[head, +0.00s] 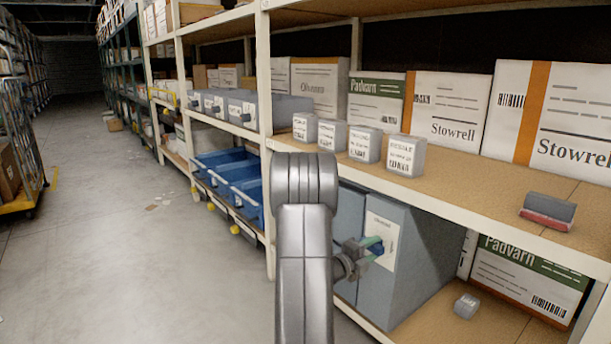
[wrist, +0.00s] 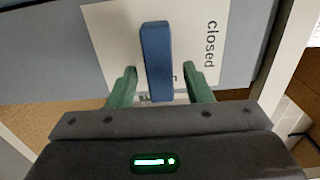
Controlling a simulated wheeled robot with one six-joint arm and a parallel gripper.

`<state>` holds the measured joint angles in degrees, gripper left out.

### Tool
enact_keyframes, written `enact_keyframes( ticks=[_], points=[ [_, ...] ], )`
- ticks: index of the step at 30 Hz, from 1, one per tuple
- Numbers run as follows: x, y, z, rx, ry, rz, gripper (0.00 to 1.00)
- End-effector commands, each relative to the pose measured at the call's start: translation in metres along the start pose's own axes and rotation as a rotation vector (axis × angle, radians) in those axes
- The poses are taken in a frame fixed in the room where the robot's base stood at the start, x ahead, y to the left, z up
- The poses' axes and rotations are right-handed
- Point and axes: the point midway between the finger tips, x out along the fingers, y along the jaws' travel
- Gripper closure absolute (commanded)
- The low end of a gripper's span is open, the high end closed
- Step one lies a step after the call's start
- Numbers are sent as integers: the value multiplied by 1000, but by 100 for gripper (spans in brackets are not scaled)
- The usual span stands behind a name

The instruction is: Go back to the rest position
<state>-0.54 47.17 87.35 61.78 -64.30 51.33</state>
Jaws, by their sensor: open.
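My gripper (head: 368,246) is open, its green fingers in front of a grey-blue drawer front (head: 412,255) on the lower shelf. In the wrist view the gripper (wrist: 159,70) has one finger on each side of a blue bar handle (wrist: 156,48), with a visible gap on both sides. The handle shows small and partly covered in the head view (head: 377,250). A white label (wrist: 110,35) reading "closed" lies behind the handle. My arm hides part of the lower shelf.
The upper shelf (head: 470,180) holds several small grey boxes, large cartons and a grey-and-red block (head: 548,211). A small grey box (head: 466,305) lies on the lower shelf. Blue bins (head: 225,172) stand at left. The aisle floor (head: 130,250) is open; a cage cart (head: 18,150) stands far left.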

Motion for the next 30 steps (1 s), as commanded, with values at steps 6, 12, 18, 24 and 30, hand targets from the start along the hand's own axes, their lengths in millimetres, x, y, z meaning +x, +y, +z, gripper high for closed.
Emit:
enact_keyframes(
  ticks=[6, 12, 18, 24, 30],
  points=[
    [-1, 0, 0, 1, 0, 0, 55],
    [-20, -1, 1, 10, -2, 1, 55],
    [-58, -2, 1, 8, -4, 2, 55],
    [-97, -1, 1, 9, -3, 2, 55],
    [-132, -1, 1, 9, -3, 2, 55]
  ],
)
